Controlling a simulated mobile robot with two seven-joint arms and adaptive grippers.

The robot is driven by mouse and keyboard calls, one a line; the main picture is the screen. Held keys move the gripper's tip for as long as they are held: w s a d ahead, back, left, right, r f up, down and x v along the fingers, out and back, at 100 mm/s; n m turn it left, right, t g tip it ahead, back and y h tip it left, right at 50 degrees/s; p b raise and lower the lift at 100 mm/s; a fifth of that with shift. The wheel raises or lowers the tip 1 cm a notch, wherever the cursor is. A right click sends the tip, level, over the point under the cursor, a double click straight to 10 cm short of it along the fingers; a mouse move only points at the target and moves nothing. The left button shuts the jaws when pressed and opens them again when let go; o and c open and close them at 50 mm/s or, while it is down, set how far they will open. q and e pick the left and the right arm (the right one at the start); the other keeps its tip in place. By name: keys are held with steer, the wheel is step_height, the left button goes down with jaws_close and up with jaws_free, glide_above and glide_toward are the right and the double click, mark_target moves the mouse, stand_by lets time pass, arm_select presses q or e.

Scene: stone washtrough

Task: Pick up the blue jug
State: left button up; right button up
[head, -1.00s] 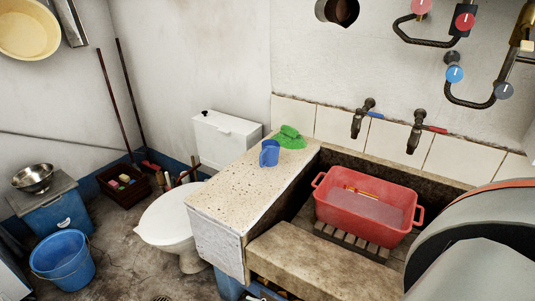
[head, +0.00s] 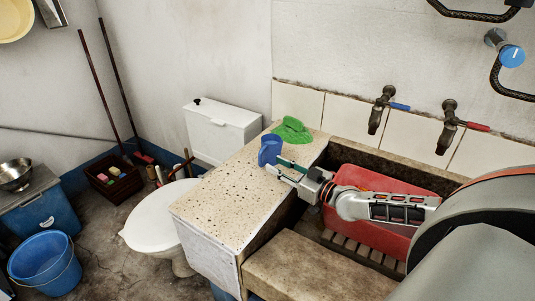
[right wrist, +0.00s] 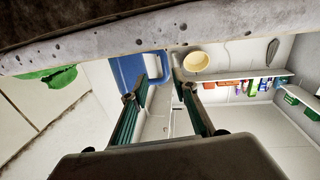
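The blue jug (head: 269,149) stands upright on the speckled stone ledge (head: 232,190), near its back left corner. My right gripper (head: 273,163) reaches in from the right, low over the ledge, with its fingertips close to the near side of the jug. Its two fingers are apart. In the right wrist view the jug (right wrist: 126,70) shows beyond the left finger, and the gripper (right wrist: 163,75) has a gap between its tips. I cannot tell whether a finger touches the jug. My left gripper is not in view.
A green cloth (head: 292,130) lies just behind the jug. The red basin (head: 372,235) sits in the trough beneath my right forearm. Taps (head: 378,112) stick out from the wall behind. A toilet (head: 158,215) stands left of the ledge, with a blue bucket (head: 44,262) beyond.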

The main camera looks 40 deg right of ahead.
mark_target(260, 157)
steer(key=shift+w+a+r, duration=0.15)
steer(key=shift+w+a, duration=0.2)
steer(key=shift+w, duration=0.3)
steer(key=shift+w+a, duration=0.15)
steer(key=shift+w, duration=0.1)
steer(key=w, duration=0.1)
steer(key=w+a+b, duration=0.1)
steer(key=w, duration=0.1)
steer(key=w+f, duration=0.1)
steer(key=shift+w+a+b, duration=0.15)
steer(key=shift+a+b, duration=0.15)
steer(key=shift+w+a, duration=0.1)
steer(key=shift+w, duration=0.15)
arm_select(q)
steer(key=shift+a+f, duration=0.45)
steer(key=shift+f, duration=0.1)
arm_select(e)
steer(key=shift+w, duration=0.1)
jaws_close()
arm_select(q)
steer(key=shift+s+f, duration=0.1)
steer(key=shift+f, duration=0.1)
arm_select(e)
steer(key=shift+r, duration=0.15)
